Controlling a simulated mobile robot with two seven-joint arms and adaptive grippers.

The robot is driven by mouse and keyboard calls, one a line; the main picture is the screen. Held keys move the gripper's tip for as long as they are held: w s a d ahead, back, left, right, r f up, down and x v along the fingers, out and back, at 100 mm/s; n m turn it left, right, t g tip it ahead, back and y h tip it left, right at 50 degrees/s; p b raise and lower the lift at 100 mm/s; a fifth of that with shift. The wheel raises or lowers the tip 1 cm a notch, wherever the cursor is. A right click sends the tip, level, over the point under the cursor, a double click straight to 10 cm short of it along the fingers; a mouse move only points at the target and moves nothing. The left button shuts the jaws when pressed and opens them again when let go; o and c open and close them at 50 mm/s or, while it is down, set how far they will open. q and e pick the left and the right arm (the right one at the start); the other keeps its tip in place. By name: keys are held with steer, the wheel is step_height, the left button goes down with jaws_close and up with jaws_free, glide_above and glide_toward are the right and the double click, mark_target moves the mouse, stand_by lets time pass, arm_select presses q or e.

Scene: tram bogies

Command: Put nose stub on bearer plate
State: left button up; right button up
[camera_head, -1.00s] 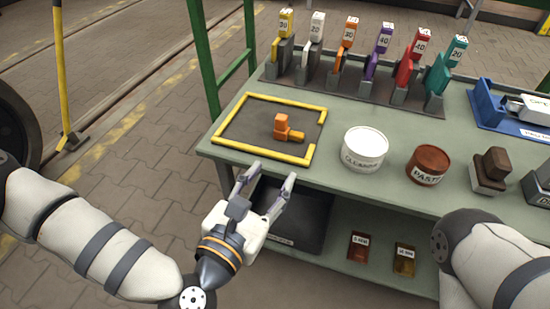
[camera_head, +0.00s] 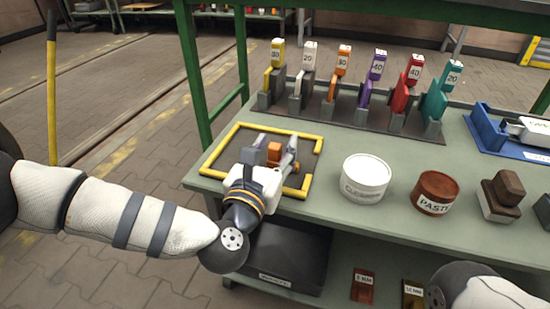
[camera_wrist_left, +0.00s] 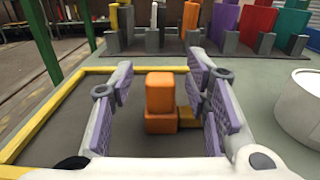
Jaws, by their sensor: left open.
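An orange stepped piece (camera_head: 274,149), which looks like the nose stub, stands on a dark mat with a yellow border (camera_head: 234,133) at the left of the green table. In the left wrist view the orange piece (camera_wrist_left: 160,97) has an upright block and a lower arm sticking out to the right. My left gripper (camera_head: 268,157) is open, with its purple-padded fingers on either side of the piece; gaps show on both sides. I cannot tell which thing is the bearer plate. My right gripper is out of view.
A white tub (camera_head: 366,178) and a brown paste tin (camera_head: 435,193) stand right of the mat. Several coloured numbered tools stand in a rack (camera_head: 340,112) behind. A green table post (camera_head: 196,75) rises at the back left. A brown block (camera_head: 502,196) is farther right.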

arm_select(q)
jaws_close()
